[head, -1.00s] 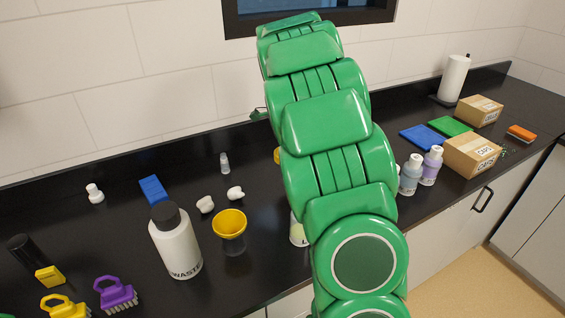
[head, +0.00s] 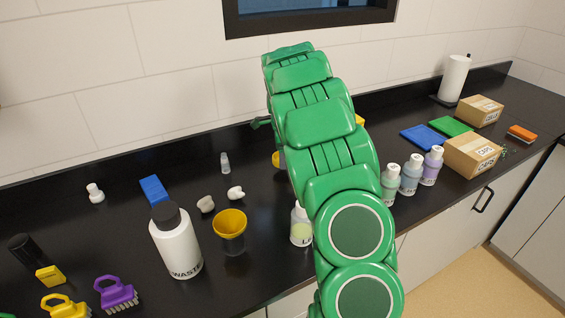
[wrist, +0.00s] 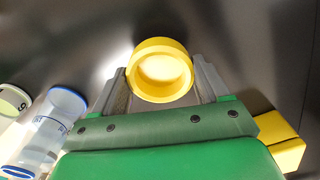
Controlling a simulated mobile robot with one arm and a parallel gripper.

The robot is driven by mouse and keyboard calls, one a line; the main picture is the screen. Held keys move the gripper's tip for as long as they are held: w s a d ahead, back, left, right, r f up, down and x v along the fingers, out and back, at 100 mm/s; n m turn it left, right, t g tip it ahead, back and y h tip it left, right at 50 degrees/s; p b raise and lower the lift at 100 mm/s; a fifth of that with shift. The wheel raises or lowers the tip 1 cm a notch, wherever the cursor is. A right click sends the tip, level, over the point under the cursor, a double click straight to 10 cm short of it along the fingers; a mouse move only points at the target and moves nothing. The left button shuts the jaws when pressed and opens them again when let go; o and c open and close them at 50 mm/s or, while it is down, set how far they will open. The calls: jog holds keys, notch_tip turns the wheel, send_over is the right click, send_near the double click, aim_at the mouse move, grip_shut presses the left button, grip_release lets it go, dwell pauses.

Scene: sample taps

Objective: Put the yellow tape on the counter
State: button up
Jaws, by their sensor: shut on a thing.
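The yellow tape (wrist: 160,50) is a short round ring. In the wrist view it sits between the two grey fingers of my gripper (wrist: 161,82), which is shut on it. The surface behind it is dark and blurred, so I cannot tell how far the tape is from it. The black counter (head: 110,225) runs along the wall in the head view. My green arm hides my gripper there. Small yellow patches show beside my arm; I cannot tell whether either is the tape.
A waste bottle (head: 178,245), a yellow funnel (head: 230,222) and a purple brush (head: 117,292) stand at the left. Several small bottles (head: 411,175) and cardboard boxes (head: 472,155) are at the right. A clear container (wrist: 50,130) and a yellow block (wrist: 283,140) are near my gripper.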

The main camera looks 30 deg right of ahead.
jog(key=shift+w+f, duration=0.1)
jog(key=shift+f, duration=1.55)
jog(key=shift+f, duration=0.15)
jog(key=o, duration=1.1)
notch_tip(320, 180, up, 12)
jog(key=shift+r, duration=0.2)
